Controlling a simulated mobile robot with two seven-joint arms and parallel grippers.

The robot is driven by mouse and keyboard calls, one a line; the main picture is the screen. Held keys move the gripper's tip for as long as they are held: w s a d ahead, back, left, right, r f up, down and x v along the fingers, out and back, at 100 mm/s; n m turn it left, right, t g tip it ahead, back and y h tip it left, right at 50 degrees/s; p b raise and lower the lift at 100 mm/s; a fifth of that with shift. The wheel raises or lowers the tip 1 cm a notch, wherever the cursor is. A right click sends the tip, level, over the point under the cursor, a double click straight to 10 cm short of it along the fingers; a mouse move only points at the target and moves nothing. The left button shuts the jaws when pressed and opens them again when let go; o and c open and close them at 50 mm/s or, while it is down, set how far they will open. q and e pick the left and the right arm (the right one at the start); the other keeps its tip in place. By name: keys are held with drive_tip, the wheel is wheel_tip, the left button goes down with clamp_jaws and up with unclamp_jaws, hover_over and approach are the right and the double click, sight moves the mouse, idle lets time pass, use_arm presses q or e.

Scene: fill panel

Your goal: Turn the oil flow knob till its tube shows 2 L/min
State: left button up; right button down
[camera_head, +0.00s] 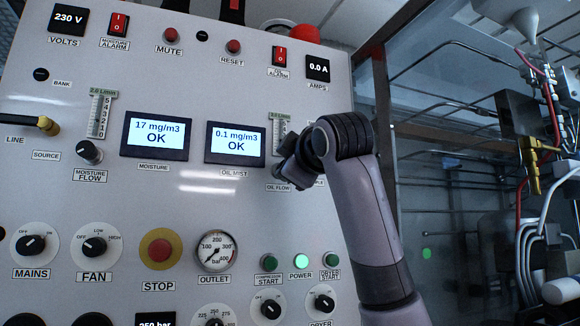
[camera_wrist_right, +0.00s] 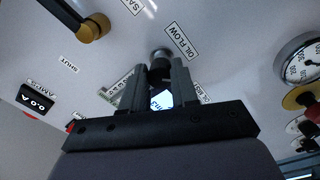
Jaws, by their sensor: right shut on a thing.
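The oil flow knob (camera_wrist_right: 160,58) is a small dark knob with a light base beside its OIL FLOW label (camera_wrist_right: 182,41). My right gripper (camera_wrist_right: 160,74) is shut on this knob, one finger on each side. In the head view my right gripper (camera_head: 286,173) covers the knob. The oil flow tube (camera_head: 279,132) is a narrow scaled gauge just above. My forearm hides its right part, and its reading is too small to tell. In the wrist view the fingers partly cover the tube's area. My left gripper is in neither view.
The oil mist display (camera_head: 236,144) reads 0.1 mg/m3 OK. Left of it are the moisture display (camera_head: 157,139), moisture flow knob (camera_head: 89,152) and moisture tube (camera_head: 99,116). Below are the outlet gauge (camera_head: 216,251) and stop button (camera_head: 160,249). A brass-ended fitting (camera_wrist_right: 93,27) stands near the gripper.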

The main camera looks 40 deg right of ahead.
drive_tip(key=shift+a, duration=0.1)
drive_tip(key=c, duration=0.9)
unclamp_jaws()
drive_tip(key=shift+o, duration=0.2)
drive_tip(key=b+v, duration=0.2)
drive_tip(key=v, duration=0.5)
drive_tip(key=shift+b, duration=0.3)
drive_tip(key=shift+s, duration=0.1)
